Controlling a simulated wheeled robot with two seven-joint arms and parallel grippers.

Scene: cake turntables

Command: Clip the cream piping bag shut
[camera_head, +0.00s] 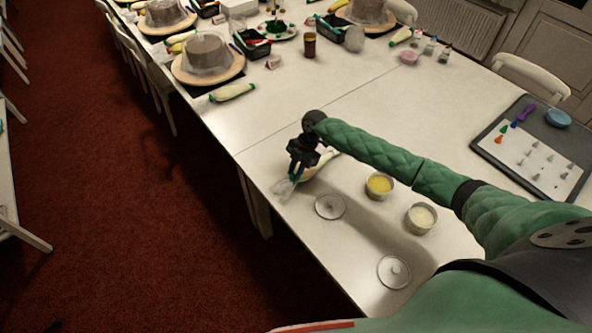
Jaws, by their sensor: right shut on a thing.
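The cream piping bag (318,167) lies on the white table near its left edge, partly hidden by my right gripper. Its clear, crumpled end (284,190) points toward the table edge. My right gripper (296,173) points down over the bag where the cream part meets the clear end. It is shut on a small green piece that looks like the clip (296,178). The fingers hide much of this piece, and I cannot tell whether it grips the bag. My left gripper is not in view.
Beside the bag are a clear lid (330,207), a yellow-filled bowl (379,186) and a pale-filled bowl (421,218). Another lid (394,271) lies nearer. A dark tray (540,150) is at right. Turntables (209,63) stand farther back. The table behind the gripper is clear.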

